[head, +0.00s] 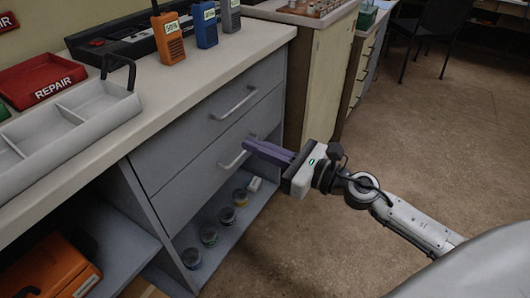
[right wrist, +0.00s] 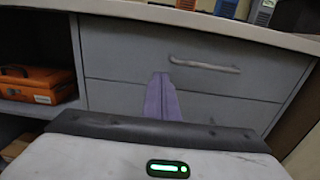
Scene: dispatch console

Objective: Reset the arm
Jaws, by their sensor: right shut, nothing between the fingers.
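My right gripper (head: 250,147) reaches in from the right in the head view, with its purple fingers together and empty. Its tips are close to the handle (head: 234,159) of the lower grey drawer (head: 200,175); I cannot tell whether they touch it. In the right wrist view the shut fingers (right wrist: 161,80) point at the drawer fronts, below the upper drawer handle (right wrist: 204,65). Both drawers look shut. My left gripper does not show.
On the counter (head: 160,95) stand an orange radio (head: 170,40), blue and grey radios, a grey divided tray (head: 70,120) and a red REPAIR tray (head: 40,80). Several small jars (head: 208,235) sit on the shelf below. An orange case (head: 50,270) is at lower left.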

